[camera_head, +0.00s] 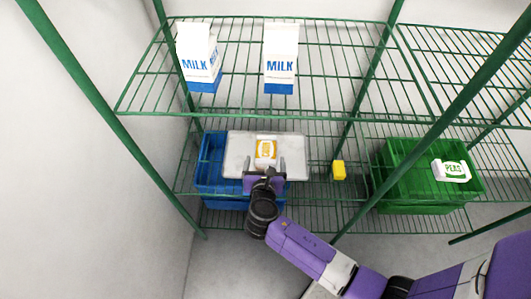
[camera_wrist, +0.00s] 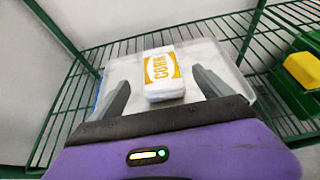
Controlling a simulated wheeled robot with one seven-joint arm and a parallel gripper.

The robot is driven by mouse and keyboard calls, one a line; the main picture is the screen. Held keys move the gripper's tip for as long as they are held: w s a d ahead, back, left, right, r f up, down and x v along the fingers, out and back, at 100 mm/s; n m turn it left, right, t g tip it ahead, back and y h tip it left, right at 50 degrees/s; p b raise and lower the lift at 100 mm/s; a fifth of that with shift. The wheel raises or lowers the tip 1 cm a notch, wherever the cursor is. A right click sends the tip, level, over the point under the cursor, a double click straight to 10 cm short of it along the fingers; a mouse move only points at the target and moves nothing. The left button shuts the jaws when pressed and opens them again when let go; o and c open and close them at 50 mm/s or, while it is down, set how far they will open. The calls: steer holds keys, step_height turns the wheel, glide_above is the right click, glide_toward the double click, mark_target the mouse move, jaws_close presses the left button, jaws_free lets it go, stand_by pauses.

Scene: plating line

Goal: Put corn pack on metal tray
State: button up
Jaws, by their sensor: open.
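The corn pack (camera_head: 266,151), white with a yellow label, lies on the pale metal tray (camera_head: 293,161). In the wrist view, the corn pack (camera_wrist: 163,72) lies between and just beyond the fingers, label up, on the tray (camera_wrist: 215,54). My gripper (camera_head: 264,166) is open at the tray's front edge. In the wrist view its two grey fingers (camera_wrist: 160,92) stand wide apart on either side of the pack's near end. I see a gap between each finger and the pack.
The tray rests over a blue crate (camera_head: 212,187) on the lower green wire shelf. A yellow block (camera_head: 339,170) sits to the right. A green crate (camera_head: 410,190) holds a peas pack (camera_head: 451,171). Two milk cartons (camera_head: 199,57) (camera_head: 281,58) stand on the shelf above. Green posts flank the area.

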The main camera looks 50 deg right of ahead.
steer(key=shift+v, duration=1.55)
steer(key=s+a+m+t+y, duration=0.3)
steer(key=s+a+m+y, duration=0.55)
steer(key=s, duration=0.65)
steer(key=s+a+r+m+t, duration=0.1)
steer(key=s+r+m, duration=0.2)
steer(key=r+m, duration=0.2)
steer(key=s+a+r+m+t+y, duration=0.1)
steer(key=s+a+r+m, duration=0.1)
steer(key=r+m, duration=0.4)
steer(key=s+a+r+m+t, duration=0.2)
steer(key=s+r+m, duration=0.3)
steer(key=r, duration=0.5)
steer(key=shift+a+m, duration=0.25)
steer(key=shift+m, duration=0.3)
